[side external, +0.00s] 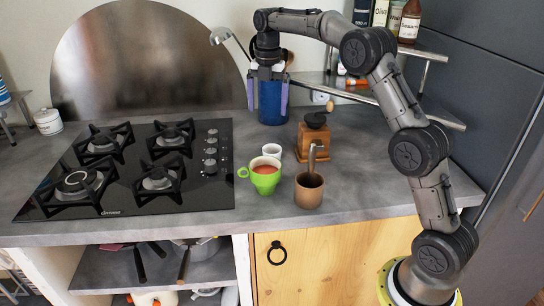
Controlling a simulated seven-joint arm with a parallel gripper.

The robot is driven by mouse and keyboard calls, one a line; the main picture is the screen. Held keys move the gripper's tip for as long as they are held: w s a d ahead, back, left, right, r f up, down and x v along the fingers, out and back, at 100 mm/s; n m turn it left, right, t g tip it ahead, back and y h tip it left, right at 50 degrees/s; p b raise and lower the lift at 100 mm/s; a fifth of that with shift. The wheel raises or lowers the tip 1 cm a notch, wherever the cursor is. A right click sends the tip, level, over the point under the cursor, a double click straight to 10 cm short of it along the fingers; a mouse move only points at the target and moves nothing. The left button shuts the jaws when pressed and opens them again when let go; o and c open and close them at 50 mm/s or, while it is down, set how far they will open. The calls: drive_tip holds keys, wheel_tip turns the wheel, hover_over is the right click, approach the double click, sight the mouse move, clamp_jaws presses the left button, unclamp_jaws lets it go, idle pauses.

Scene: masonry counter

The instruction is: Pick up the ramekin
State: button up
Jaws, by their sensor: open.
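A small white cup, which looks like the ramekin (272,151), stands upright on the grey counter behind the green mug. The mug hides its lower front. My gripper (267,108) is open, pointing down, above and behind the white cup in the picture. Its two purple fingers are apart, in front of the blue utensil holder. Nothing shows held between them. I cannot tell the exact depth between the fingers and the blue holder.
A green mug (264,178) of reddish drink, a brown cup (309,192) with a utensil, and a wooden grinder (314,140) crowd the ramekin. The blue utensil holder (272,104) stands behind. A black hob (130,180) lies left; a shelf (425,110) with bottles is right.

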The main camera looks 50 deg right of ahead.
hover_over(272, 148)
drive_tip(key=s+a, duration=0.1)
drive_tip(key=a, duration=0.1)
wheel_tip(272, 148, down, 10)
drive_tip(key=shift+a+f, duration=0.15)
drive_tip(key=shift+f, duration=0.05)
drive_tip(key=shift+s+f, duration=0.15)
drive_tip(key=shift+f, duration=1.1)
drive_tip(key=shift+s+f, duration=0.15)
drive_tip(key=shift+f, duration=1.1)
drive_tip(key=c, duration=1.4)
drive_tip(key=shift+c, duration=0.2)
drive_tip(key=shift+r, duration=0.15)
